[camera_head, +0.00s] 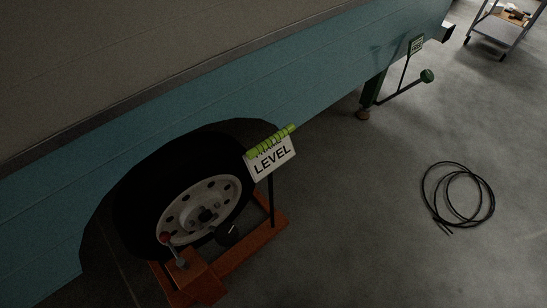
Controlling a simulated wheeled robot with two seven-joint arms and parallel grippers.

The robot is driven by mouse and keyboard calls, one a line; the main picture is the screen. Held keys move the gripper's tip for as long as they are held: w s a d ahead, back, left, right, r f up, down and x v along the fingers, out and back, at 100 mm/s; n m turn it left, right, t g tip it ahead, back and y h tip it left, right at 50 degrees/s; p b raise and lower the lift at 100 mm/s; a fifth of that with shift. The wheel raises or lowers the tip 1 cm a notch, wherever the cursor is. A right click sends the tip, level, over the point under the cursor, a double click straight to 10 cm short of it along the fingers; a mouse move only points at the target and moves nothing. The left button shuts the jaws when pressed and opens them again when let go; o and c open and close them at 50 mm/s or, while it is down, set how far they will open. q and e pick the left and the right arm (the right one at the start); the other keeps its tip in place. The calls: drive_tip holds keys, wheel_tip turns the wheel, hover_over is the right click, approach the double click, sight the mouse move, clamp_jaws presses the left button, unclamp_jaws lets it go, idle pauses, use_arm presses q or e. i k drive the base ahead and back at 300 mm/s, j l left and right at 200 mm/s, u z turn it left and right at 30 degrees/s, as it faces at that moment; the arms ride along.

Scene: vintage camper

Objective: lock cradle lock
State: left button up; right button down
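An orange cradle (262,238) sits on the floor around the base of the camper's wheel (202,212). A short lever with a red knob (165,238) rises from a block on the cradle's near left part. I cannot tell from this view whether this lever is the lock or which position it is in. A small dark round part (228,235) with a light mark sits between the wheel and the frame. The cradle's far side is hidden by the tyre. Neither of my grippers is in view.
A white LEVEL sign (272,158) with a green strip stands on a post at the cradle. A green-knobbed crank (427,76) sticks out by a support leg (374,90). A coiled black cable (457,196) lies on the floor. A cart (497,30) stands far right.

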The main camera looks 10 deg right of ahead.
sight(165, 237)
drive_tip(key=k+u, duration=0.1)
drive_tip(key=u, duration=1.1)
